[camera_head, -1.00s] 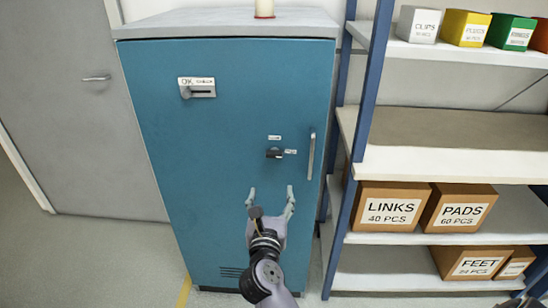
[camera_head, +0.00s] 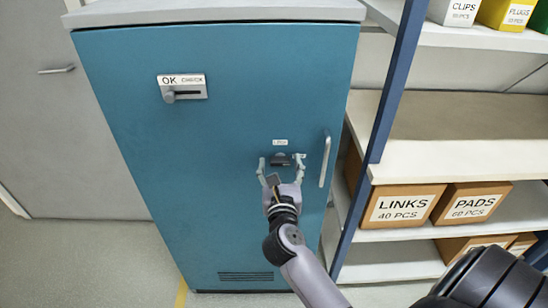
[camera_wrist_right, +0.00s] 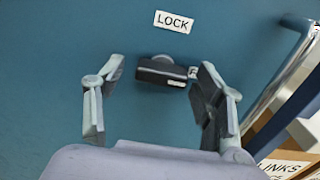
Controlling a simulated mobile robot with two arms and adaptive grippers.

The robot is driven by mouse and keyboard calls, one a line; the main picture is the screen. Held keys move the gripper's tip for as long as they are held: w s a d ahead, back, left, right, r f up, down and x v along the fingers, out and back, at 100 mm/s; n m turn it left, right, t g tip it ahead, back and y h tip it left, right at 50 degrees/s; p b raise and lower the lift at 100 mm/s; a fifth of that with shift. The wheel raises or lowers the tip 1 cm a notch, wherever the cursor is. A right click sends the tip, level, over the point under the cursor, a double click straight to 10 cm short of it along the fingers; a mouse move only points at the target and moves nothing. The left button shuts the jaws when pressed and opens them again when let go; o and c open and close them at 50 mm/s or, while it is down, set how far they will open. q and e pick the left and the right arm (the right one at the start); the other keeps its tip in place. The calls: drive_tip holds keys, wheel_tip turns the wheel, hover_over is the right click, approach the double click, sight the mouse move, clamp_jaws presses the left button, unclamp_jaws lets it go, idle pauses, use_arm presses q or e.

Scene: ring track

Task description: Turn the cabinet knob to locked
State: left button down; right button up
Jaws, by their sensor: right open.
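The blue cabinet (camera_head: 200,200) stands in front of me with its door shut. Its small dark knob (camera_head: 282,159) sits on the door, left of the vertical handle (camera_head: 325,160), under a white label. In the right wrist view the label (camera_wrist_right: 174,21) reads LOCK and the knob (camera_wrist_right: 162,72) has its bar lying roughly sideways. A second label at the knob's right is partly hidden by a finger. My right gripper (camera_head: 281,166) is open, its fingers on either side of the knob; in the wrist view (camera_wrist_right: 150,105) they look apart from it. My left gripper is not in view.
A slider plate (camera_head: 183,87) marked OK and CHECK is at the door's upper left. A shelf rack (camera_head: 385,100) with labelled boxes stands close at the right. A grey door (camera_head: 50,130) is at the left.

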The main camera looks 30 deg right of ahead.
drive_tip(key=shift+s+r, duration=0.1)
drive_tip(key=shift+c, duration=0.3)
drive_tip(key=c, duration=1.1)
